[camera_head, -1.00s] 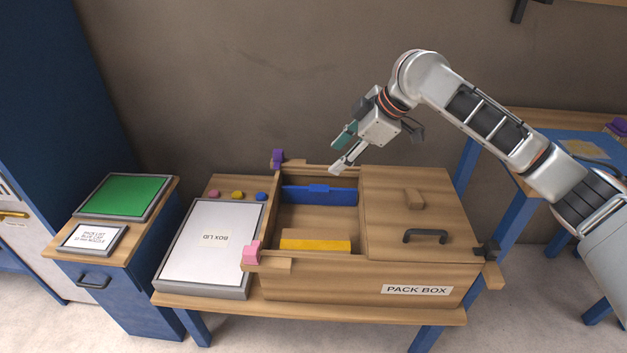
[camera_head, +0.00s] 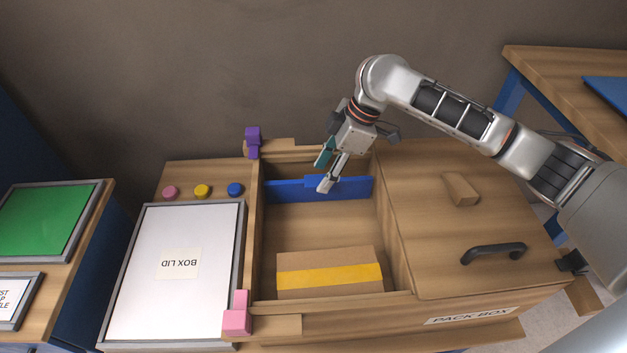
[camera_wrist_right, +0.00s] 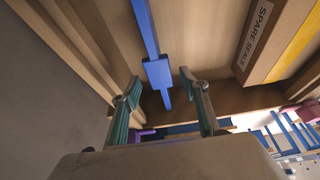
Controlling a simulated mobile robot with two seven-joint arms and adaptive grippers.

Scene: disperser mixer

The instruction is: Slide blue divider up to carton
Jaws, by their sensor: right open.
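The blue divider (camera_head: 345,189) stands across the back of the open compartment of the pack box, near its back wall. In the right wrist view the blue divider (camera_wrist_right: 158,72) runs between the two fingers, with its raised tab in the middle. The carton (camera_head: 330,282), brown with a yellow band, lies at the front of the same compartment, apart from the divider. In the wrist view the carton (camera_wrist_right: 262,40) shows a SPARE SEALS label. My right gripper (camera_head: 325,172) is open above the divider, by its tab. Whether it touches the divider is unclear. My left gripper is not in view.
A wooden cover with a black handle (camera_head: 493,252) closes the box's right side. The box lid (camera_head: 170,300) lies left of the box. A purple block (camera_head: 252,141) and a pink block (camera_head: 237,316) sit at the box's left corners. Bare floor shows between divider and carton.

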